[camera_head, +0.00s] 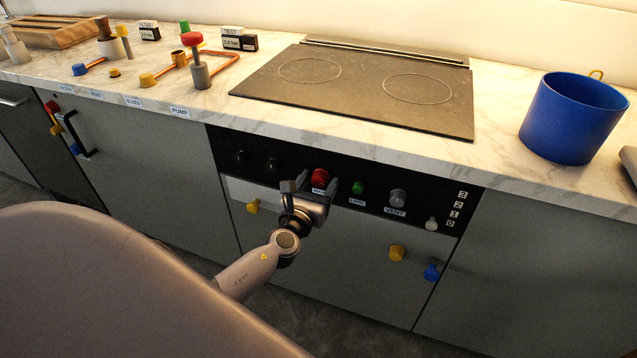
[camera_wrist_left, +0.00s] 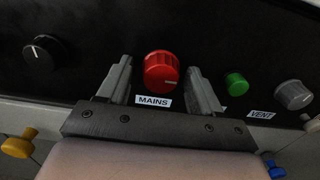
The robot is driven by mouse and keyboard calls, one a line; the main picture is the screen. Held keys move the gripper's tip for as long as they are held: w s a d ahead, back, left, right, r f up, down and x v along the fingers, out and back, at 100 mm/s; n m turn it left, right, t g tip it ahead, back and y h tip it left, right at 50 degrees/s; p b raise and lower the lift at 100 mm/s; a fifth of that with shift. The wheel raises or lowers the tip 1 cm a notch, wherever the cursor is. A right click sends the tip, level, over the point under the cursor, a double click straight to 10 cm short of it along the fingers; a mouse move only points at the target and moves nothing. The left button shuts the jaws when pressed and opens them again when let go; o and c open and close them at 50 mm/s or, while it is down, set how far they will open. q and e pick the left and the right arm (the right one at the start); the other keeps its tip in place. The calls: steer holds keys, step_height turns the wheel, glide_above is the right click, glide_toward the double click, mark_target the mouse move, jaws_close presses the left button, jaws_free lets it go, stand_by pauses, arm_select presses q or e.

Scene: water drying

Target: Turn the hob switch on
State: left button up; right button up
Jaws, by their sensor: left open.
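The hob (camera_head: 360,85) is a dark flat plate with two ring marks, set in the marble worktop. Below it is a black control panel (camera_head: 450,213). My left gripper (camera_head: 308,183) is open in front of the panel. In the left wrist view its fingers (camera_wrist_left: 160,85) stand one on each side of the red knob, with gaps to it. Whether the fingertips reach around the knob is hard to tell. My right gripper is not in view.
Beside the red knob are a green button (camera_head: 358,188), a grey VENT knob (camera_head: 398,197) and black knobs (camera_head: 272,164). A white slider (camera_head: 431,224) is at the panel's right. Yellow (camera_head: 397,253) and blue (camera_head: 432,270) knobs sit below. A blue pot (camera_head: 572,118) stands on the worktop.

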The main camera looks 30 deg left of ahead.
arm_select(q)
steer(key=shift+w, duration=0.2)
steer(key=c, duration=1)
